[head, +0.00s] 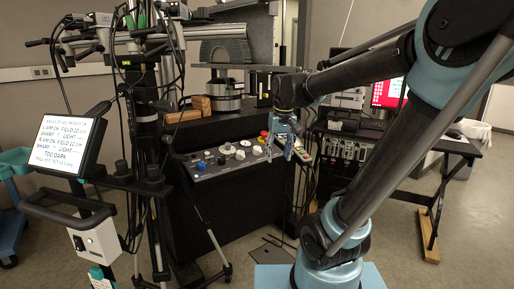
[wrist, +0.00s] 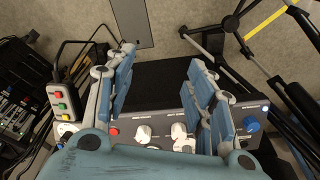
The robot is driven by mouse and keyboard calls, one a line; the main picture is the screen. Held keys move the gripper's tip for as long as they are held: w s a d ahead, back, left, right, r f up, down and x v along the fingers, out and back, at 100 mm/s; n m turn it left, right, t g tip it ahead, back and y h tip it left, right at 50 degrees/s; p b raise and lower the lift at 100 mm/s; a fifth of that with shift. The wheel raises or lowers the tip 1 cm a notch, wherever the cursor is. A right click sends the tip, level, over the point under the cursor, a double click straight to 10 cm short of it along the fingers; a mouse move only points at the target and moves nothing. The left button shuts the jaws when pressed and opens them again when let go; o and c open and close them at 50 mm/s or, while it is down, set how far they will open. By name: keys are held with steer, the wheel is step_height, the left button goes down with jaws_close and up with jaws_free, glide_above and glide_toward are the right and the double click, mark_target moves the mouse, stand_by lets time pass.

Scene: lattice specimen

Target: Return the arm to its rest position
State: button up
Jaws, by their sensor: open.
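My gripper (head: 286,143) is at the end of my arm, which reaches from the right of the head view toward the control panel (head: 222,158). The gripper hangs at the panel's right end, its fingers pointing down. In the wrist view my gripper (wrist: 160,90) is open, with its two blue fingers wide apart and nothing between them. The grey control panel (wrist: 160,120) with white knobs lies below and between the fingers in that view. I cannot tell whether a finger touches the panel.
A control box with coloured buttons (wrist: 61,102) is left of the fingers. A sign board (head: 68,140) on a stand with cables is at the left. A desk with a red-screen monitor (head: 388,93) stands behind my arm. Floor (head: 450,265) is open at lower right.

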steer(key=s+d+f+m, duration=0.2)
steer(key=s+d+f, duration=0.9)
steer(key=s+f, duration=0.3)
steer(key=shift+s+d+m+t+h, duration=0.15)
steer(key=shift+s+m+t+h, duration=0.15)
steer(key=shift+s, duration=0.9)
steer(key=shift+w+f, duration=0.2)
steer(key=shift+w, duration=0.25)
